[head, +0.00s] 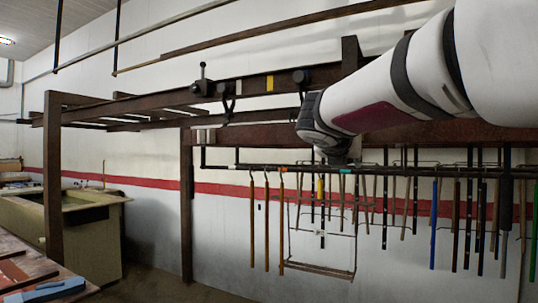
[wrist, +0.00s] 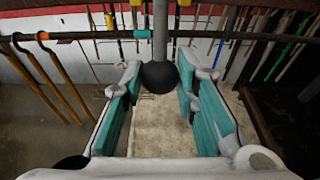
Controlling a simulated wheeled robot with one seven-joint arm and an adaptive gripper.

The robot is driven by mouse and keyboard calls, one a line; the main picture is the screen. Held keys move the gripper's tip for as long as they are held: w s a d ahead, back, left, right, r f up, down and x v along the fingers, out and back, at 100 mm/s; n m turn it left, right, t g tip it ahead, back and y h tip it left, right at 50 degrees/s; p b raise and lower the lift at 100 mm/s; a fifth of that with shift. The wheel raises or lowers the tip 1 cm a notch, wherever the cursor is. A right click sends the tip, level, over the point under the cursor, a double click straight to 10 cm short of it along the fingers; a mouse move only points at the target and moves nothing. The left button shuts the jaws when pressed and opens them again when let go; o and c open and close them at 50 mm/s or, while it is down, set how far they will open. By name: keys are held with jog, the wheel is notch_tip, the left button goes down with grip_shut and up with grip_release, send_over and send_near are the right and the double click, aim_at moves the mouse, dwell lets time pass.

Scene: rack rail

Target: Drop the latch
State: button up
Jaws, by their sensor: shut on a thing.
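In the head view my gripper (head: 337,152) is at the end of my white arm, just below the brown rail, and my arm hides much of it. In the wrist view my gripper (wrist: 158,72) has its teal-padded fingers on either side of a black ball (wrist: 160,78) at the end of a grey rod (wrist: 160,35). It is shut on this ball knob.
The brown overhead rail (head: 258,86) carries dark hanging hooks (head: 228,104). A dark bar (head: 400,170) below holds several hanging long-handled tools. A wire frame (head: 320,268) hangs below my gripper.

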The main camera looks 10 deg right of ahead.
jog(key=shift+x, duration=1.3)
jog(key=shift+r+p+x, duration=0.2)
jog(key=shift+p+x, duration=0.05)
jog(key=shift+x, duration=0.8)
jog(key=shift+r+p+x, duration=0.2)
jog(key=shift+p+x, duration=0.05)
jog(key=shift+x, duration=0.75)
jog(key=shift+w, duration=0.1)
jog(key=o, duration=1)
jog(key=shift+s+a, duration=0.7)
jog(key=shift+s, duration=0.25)
jog(key=shift+s+a, duration=0.65)
jog(key=shift+s, duration=0.3)
jog(key=shift+s+a, duration=0.7)
jog(key=shift+s, duration=0.2)
